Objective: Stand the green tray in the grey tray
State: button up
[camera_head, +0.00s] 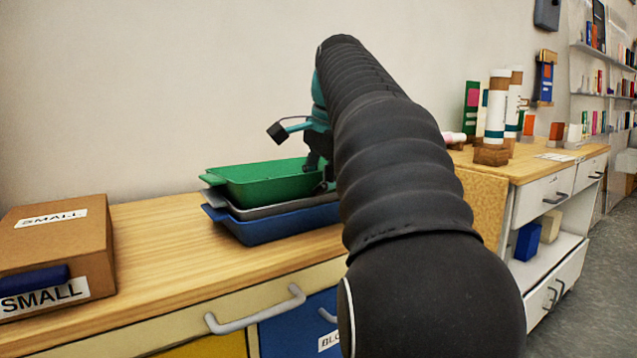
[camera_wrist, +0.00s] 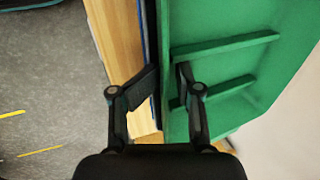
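The green tray (camera_head: 268,181) lies flat on top of a stack on the wooden counter. The grey tray (camera_head: 268,211) is under it, with only its rim and side showing. My gripper (camera_head: 322,180) is at the right end of the green tray, partly hidden by my arm. In the wrist view, my gripper (camera_wrist: 168,80) straddles the wall of the green tray (camera_wrist: 220,72). One finger is outside the wall and the other is inside. The fingers look spread apart; whether they touch the wall is hard to tell.
A blue tray (camera_head: 285,225) is at the bottom of the stack. A cardboard box (camera_head: 58,245) labelled SMALL stands at the left. The counter (camera_head: 165,235) between them is clear. The wall is close behind. Tubes (camera_head: 497,108) stand on another counter at the right.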

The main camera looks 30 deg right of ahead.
jog(key=shift+w+f, duration=0.35)
jog(key=shift+f, duration=0.15)
jog(key=shift+s+r, duration=0.1)
jog(key=shift+r, duration=0.1)
jog(key=shift+s+d+r, duration=0.1)
jog(key=shift+s+r, duration=0.05)
jog(key=shift+r, duration=0.35)
jog(key=shift+v, duration=3.3)
